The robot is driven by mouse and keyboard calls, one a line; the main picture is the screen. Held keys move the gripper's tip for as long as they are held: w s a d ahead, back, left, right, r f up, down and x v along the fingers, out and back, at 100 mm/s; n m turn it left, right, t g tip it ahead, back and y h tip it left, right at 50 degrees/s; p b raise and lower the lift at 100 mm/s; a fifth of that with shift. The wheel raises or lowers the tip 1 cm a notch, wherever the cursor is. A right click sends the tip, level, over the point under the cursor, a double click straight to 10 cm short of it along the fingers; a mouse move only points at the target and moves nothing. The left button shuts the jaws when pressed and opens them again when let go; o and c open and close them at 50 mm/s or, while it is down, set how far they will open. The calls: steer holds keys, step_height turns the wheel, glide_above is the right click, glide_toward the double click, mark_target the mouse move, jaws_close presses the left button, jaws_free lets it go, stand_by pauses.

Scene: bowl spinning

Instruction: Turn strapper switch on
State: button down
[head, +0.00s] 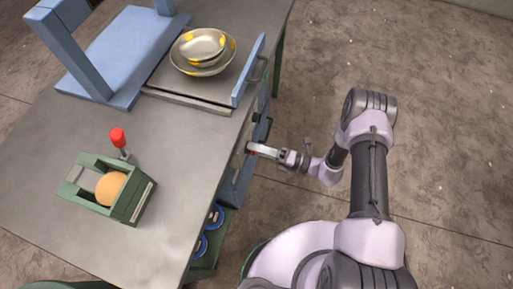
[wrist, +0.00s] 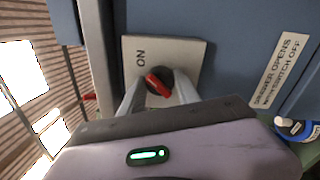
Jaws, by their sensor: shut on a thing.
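The strapper switch (wrist: 159,81) is a round black knob with a red bar, mounted on a grey plate (wrist: 187,50) marked "ON" on the blue cabinet side. In the wrist view its red bar lies diagonally, from upper left to lower right. The "ON" mark is above and left of the knob. My gripper (wrist: 158,92) has one finger on each side of the knob and is shut on it. In the head view my gripper (head: 254,149) reaches the table's right side, where the switch is mostly hidden.
A green box (head: 142,203) with an orange ball and a red-topped lever (head: 118,140) are at left. A label (wrist: 281,70) mentions the drawer opening with the switch off.

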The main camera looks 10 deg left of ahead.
steer(key=shift+m, duration=0.7)
steer(key=c, duration=0.9)
jaws_free()
steer(key=d+p, duration=0.1)
steer(key=d, duration=0.4)
steer(key=s+d+f+p, duration=0.1)
steer(key=d, duration=0.5)
steer(key=d+p, duration=0.1)
steer(key=d, duration=0.5)
steer(key=shift+s+d+f, duration=0.15)
steer(key=shift+s+f, duration=0.05)
